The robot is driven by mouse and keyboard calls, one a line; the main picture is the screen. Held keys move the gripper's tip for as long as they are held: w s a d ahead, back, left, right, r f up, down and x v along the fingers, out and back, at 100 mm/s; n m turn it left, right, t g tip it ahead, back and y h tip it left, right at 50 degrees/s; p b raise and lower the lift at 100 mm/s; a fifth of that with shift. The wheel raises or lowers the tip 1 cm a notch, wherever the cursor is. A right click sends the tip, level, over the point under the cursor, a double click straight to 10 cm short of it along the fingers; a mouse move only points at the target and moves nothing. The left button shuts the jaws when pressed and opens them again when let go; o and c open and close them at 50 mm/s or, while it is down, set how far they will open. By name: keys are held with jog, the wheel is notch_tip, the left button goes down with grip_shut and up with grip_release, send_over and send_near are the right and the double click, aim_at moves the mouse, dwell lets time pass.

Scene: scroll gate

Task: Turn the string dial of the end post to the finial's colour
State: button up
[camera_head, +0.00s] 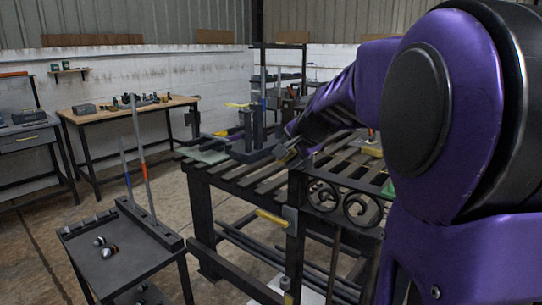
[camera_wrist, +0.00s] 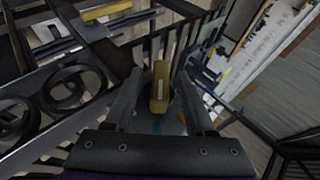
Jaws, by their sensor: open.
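The scroll gate panel (camera_head: 342,203) hangs at the front of the dark slatted bench, and its scrolls also show at left in the wrist view (camera_wrist: 68,88). My gripper (camera_head: 288,151) is above the bench's left front part. In the wrist view my gripper (camera_wrist: 160,100) is open, with one dark finger on each side of a yellow bar (camera_wrist: 159,82) bearing a pale label. I cannot tell whether the fingers touch this bar. I cannot make out the string dial or the finial's colour.
A dark cart (camera_head: 120,255) with small round pieces (camera_head: 105,247) and upright rods (camera_head: 141,155) stands at left. A yellow handle (camera_head: 271,219) sticks out at the bench's front. A wooden table (camera_head: 130,113) stands behind. Floor is free between cart and bench.

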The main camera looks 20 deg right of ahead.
grip_shut()
jog(key=p, duration=0.3)
jog(key=shift+r, duration=0.35)
jog(key=shift+a+r+g+p, duration=0.1)
jog(key=shift+g+p, duration=0.3)
jog(key=shift+p, duration=0.3)
jog(key=g+h+p, duration=0.1)
jog(key=p, duration=0.3)
jog(key=shift+w+n+g, duration=0.15)
jog(key=shift+n+g, duration=0.15)
jog(key=shift+n, duration=0.1)
jog(key=shift+w+a+f+n+g+h+p, duration=0.1)
jog(key=shift+f+n+g+h+p, duration=0.2)
jog(key=shift+g+h+p, duration=0.6)
jog(key=shift+g+h+b, duration=0.3)
jog(key=shift+g+h, duration=0.5)
jog(key=shift+g, duration=0.6)
jog(key=shift+n+g, duration=0.3)
